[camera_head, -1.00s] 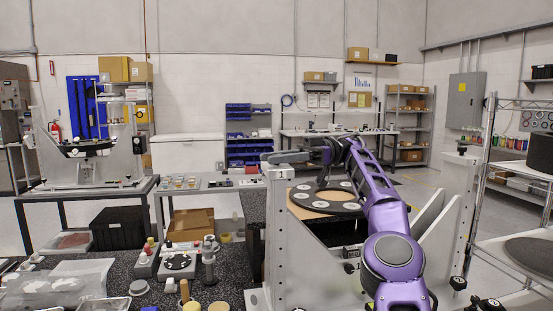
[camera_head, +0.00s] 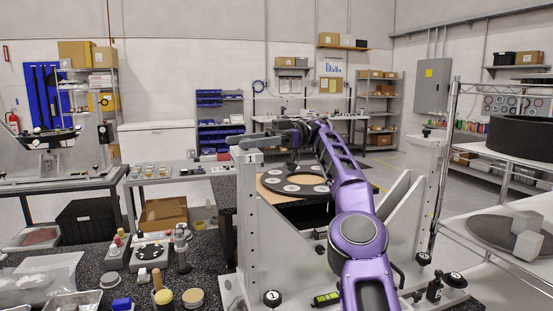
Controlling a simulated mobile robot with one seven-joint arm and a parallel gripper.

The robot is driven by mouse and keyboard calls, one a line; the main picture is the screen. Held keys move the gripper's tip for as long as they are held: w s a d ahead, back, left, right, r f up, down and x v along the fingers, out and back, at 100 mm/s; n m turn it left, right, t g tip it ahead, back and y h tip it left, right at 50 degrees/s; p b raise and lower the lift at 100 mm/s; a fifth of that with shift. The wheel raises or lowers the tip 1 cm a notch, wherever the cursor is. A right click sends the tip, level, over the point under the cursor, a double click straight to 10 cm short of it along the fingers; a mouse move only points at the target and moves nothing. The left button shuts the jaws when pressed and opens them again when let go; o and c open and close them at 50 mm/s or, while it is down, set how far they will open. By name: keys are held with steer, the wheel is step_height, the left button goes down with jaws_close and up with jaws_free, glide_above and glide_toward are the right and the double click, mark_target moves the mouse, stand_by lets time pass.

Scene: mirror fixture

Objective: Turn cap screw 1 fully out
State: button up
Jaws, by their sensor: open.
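The pale fixture has an upright left post (camera_head: 250,205) with a plate marked 1 (camera_head: 251,158) at its top. My purple arm reaches from the lower right to this post top. My grey gripper (camera_head: 246,142) lies sideways just above the plate, pointing left. It is open, and I see nothing held in it. Cap screw 1 cannot be made out at the post top; the gripper and the small scale hide it. I cannot tell whether the gripper touches anything. A black knob also marked 1 (camera_head: 271,298) sits low at the fixture's front.
A black ring (camera_head: 297,186) with pale discs lies behind the post. A dark bench at left carries a round fixture (camera_head: 152,251), a yellow-topped tool (camera_head: 163,297) and a blue block (camera_head: 122,304).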

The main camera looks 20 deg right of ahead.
steer(key=shift+m+t, duration=0.6)
steer(key=shift+t, duration=0.3)
